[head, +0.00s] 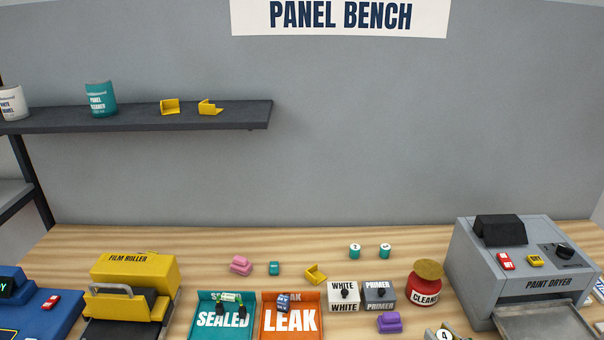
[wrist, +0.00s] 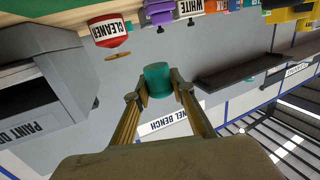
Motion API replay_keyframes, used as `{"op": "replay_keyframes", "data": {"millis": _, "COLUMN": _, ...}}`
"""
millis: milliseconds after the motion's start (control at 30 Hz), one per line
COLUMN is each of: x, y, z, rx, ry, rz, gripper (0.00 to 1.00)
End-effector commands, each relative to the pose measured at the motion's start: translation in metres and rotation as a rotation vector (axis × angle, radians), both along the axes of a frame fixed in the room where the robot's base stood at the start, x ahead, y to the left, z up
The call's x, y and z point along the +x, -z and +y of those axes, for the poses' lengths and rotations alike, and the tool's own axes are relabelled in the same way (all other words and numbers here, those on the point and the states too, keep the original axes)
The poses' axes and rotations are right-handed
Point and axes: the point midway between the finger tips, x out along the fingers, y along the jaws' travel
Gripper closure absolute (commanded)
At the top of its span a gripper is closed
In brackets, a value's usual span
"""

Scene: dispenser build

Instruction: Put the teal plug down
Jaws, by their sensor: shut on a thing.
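The teal plug (wrist: 158,80) is a short teal cylinder in the wrist view. My gripper (wrist: 162,90) is shut on it, with one yellowish finger on each side, and the wall and bench appear upside down behind. What lies directly beyond the plug's end cannot be told. My gripper is not in the head view. A small teal block (head: 274,268) lies on the bench in the head view, beside a pink piece (head: 241,265); it is too small to identify.
Sealed (head: 206,297) and leak (head: 267,303) trays stand at the front. White (head: 343,295) and primer (head: 379,295) boxes, a cleaner jar (head: 425,285) and a purple piece (head: 389,322) stand right of them. A film roller (head: 134,272) and paint dryer (head: 505,262) flank the bench. Bare wood (head: 320,240) shows behind.

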Motion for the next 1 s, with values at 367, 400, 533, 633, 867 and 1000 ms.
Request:
{"op": "replay_keyframes", "data": {"millis": 367, "x": 0.051, "y": -0.008, "z": 0.015, "rx": -0.001, "ry": 0.062, "rz": -0.003, "gripper": 1.0}}
{"op": "replay_keyframes", "data": {"millis": 400, "x": 0.056, "y": -0.01, "z": 0.017, "rx": -0.002, "ry": 0.069, "rz": -0.003, "gripper": 1.0}}
{"op": "replay_keyframes", "data": {"millis": 533, "x": 0.071, "y": -0.015, "z": 0.024, "rx": -0.001, "ry": 0.093, "rz": -0.003, "gripper": 1.0}}
{"op": "replay_keyframes", "data": {"millis": 633, "x": 0.083, "y": -0.02, "z": 0.03, "rx": -0.002, "ry": 0.112, "rz": -0.004, "gripper": 1.0}}
{"op": "replay_keyframes", "data": {"millis": 867, "x": 0.106, "y": -0.033, "z": 0.045, "rx": -0.002, "ry": 0.155, "rz": -0.004, "gripper": 1.0}}
{"op": "replay_keyframes", "data": {"millis": 1000, "x": 0.118, "y": -0.042, "z": 0.055, "rx": -0.001, "ry": 0.182, "rz": -0.004, "gripper": 1.0}}
